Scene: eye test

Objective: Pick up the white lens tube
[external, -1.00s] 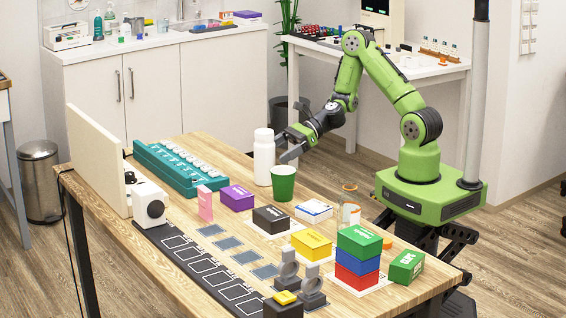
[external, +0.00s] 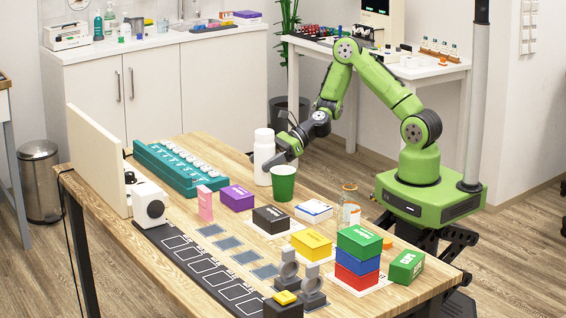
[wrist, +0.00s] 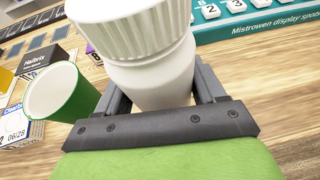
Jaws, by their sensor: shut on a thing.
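A tall white bottle (external: 264,150) with a ribbed cap stands upright at the table's far edge. It fills the upper middle of the wrist view (wrist: 150,75). It is the tall white tube-like thing here; nothing else in view is plainly a lens tube. My gripper (external: 276,161) is at the bottle's right side in the external view. In the wrist view its two fingers lie on either side of the bottle's body, below the cap, and it is shut on the bottle. The bottle's base seems to rest on the table.
A green cup (external: 283,184) stands close in front of the bottle. A teal numbered display rack (external: 180,167) lies to the left. Black (external: 271,219) and purple (external: 237,198) boxes stand nearer. A glass bottle (external: 349,194) stands to the right.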

